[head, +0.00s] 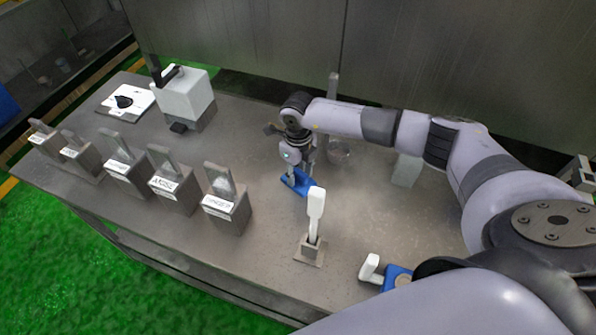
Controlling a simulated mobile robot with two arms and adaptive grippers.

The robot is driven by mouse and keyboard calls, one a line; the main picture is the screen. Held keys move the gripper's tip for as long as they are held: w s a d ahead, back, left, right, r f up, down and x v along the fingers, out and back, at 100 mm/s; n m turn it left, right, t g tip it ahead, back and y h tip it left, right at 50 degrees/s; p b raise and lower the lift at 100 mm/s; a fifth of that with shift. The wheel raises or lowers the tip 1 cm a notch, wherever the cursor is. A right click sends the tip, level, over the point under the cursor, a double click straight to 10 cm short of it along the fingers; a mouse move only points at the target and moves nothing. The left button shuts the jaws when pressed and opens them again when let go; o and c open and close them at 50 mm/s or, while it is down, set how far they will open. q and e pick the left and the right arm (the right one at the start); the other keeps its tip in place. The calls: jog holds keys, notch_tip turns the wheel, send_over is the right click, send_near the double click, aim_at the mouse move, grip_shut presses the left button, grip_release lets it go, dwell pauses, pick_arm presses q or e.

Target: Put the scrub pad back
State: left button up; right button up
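My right gripper (299,172) points down over the middle of the bench, with its fingers at a small blue piece (298,186). This blue piece may be the scrub pad, but it is partly hidden by the fingers. I cannot tell whether the fingers are closed on it or whether it touches the bench. A second blue piece (396,276) with a white upright block (370,267) lies near the front edge, partly hidden by my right arm. My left gripper is not in view.
A white paddle-shaped tool (315,212) stands upright in a grey holder (311,250) in front of the gripper. Several labelled grey blocks (226,207) line the front left edge. A white box (187,98) stands at the back left.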

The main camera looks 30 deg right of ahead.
aim_at(298, 171)
jog(key=shift+r, duration=0.25)
jog(key=shift+w+r, duration=0.1)
jog(key=shift+r, duration=0.2)
notch_tip(298, 171, up, 11)
jog(key=b, duration=0.2)
jog(key=shift+b, duration=0.4)
